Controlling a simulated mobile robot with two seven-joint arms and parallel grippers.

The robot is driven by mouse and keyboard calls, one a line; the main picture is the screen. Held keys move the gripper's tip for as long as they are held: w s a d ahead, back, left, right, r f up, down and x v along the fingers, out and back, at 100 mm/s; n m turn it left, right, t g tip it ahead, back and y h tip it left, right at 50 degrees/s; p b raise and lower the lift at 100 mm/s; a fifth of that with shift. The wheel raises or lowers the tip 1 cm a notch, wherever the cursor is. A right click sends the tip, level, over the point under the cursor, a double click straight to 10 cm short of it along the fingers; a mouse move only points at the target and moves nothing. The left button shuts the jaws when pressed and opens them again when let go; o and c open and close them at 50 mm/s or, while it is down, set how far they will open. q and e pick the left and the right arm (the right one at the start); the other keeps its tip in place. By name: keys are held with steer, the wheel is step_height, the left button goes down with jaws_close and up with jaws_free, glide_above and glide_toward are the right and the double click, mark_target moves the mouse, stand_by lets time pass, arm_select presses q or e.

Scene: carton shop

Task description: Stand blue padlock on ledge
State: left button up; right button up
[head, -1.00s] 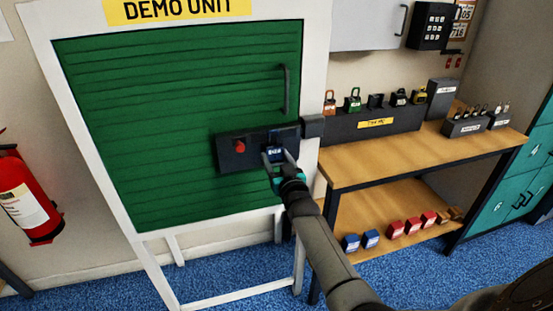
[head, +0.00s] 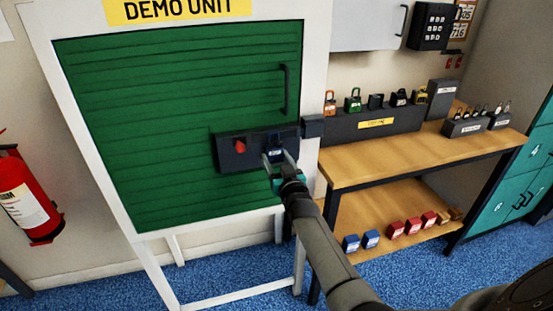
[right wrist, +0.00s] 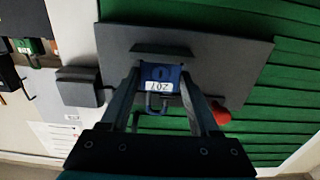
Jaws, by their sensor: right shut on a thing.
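The blue padlock (head: 275,153) is between the fingers of my right gripper (head: 278,159), in front of the right part of a dark plate (head: 229,158) on the green shutter. In the right wrist view the padlock (right wrist: 160,72) shows a white label, and my right gripper (right wrist: 161,82) is shut on its sides. That view is turned over, so its shackle points up in the room. A small dark ledge (right wrist: 162,50) juts from the plate at the padlock's base. I cannot tell whether they touch. My left gripper is not in view.
A red knob (head: 239,147) sits on the plate left of the padlock. A dark box (head: 313,127) is at the frame's right edge. A wooden bench (head: 350,167) stands to the right with several padlocks. A fire extinguisher (head: 25,200) is far left.

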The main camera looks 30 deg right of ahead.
steer(key=o, duration=1.4)
steer(key=shift+c, duration=0.2)
steer(key=shift+f, duration=0.1)
steer(key=shift+s+a+p, duration=0.15)
steer(key=shift+s+p, duration=0.3)
steer(key=shift+p, duration=0.05)
steer(key=p+v, duration=0.2)
steer(key=shift+s, duration=0.35)
steer(key=p+v, duration=0.3)
steer(key=v, duration=0.2)
steer(key=shift+s+a+p, duration=0.1)
steer(key=shift+s+p, duration=0.1)
steer(key=shift+p, duration=0.2)
